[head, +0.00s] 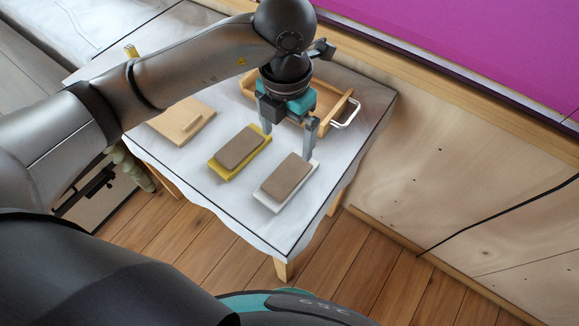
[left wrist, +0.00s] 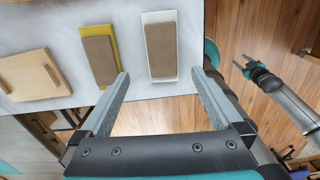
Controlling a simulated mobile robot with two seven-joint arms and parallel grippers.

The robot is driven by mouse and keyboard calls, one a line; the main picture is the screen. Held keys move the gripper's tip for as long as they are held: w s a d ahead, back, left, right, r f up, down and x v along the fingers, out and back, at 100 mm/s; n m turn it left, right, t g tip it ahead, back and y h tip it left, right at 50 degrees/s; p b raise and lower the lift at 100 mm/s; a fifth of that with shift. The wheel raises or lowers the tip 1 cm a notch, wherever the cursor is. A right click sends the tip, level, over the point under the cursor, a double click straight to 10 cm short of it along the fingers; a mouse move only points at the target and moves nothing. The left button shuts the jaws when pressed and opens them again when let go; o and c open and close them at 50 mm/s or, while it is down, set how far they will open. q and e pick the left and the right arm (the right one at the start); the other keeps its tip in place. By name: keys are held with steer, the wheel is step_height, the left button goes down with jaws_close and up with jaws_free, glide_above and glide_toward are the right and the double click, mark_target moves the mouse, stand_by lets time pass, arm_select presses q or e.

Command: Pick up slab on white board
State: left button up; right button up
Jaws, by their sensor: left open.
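A brown slab (head: 286,178) lies flat on a white board (head: 266,202) near the table's front right corner. The slab (left wrist: 161,50) and white board (left wrist: 148,18) also show in the left wrist view, ahead of the fingers. My left gripper (head: 288,144) is open and empty. It is above the table, over the far end of the white board, fingers pointing down. In the left wrist view, the slab lies between the lines of the spread fingers (left wrist: 160,74). My right gripper (left wrist: 246,66) shows small at the right of that view, away from the table.
A similar brown slab (head: 240,148) lies on a yellow board (head: 219,173) to the left. A wooden board with a handle (head: 182,122) lies farther left. A wooden tray (head: 329,103) with a white metal handle stands behind my left gripper. A plywood wall (head: 440,150) borders the right.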

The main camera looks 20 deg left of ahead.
mark_target(287, 175)
arm_select(q)
steer(key=f, duration=0.4)
steer(key=shift+s, duration=0.3)
step_height(287, 175, down, 2)
steer(key=shift+w+f, duration=0.1)
steer(key=shift+f, duration=0.65)
step_height(287, 175, down, 4)
steer(key=shift+d+f, duration=0.1)
steer(key=shift+f, duration=0.35)
arm_select(e)
steer(key=shift+r, duration=0.1)
arm_select(q)
steer(key=shift+c, duration=0.2)
arm_select(e)
steer(key=shift+s, duration=0.1)
arm_select(q)
steer(key=shift+c, duration=0.8)
steer(key=shift+r, duration=0.1)
steer(key=c, duration=1.3)
arm_select(e)
steer(key=shift+s, duration=0.1)
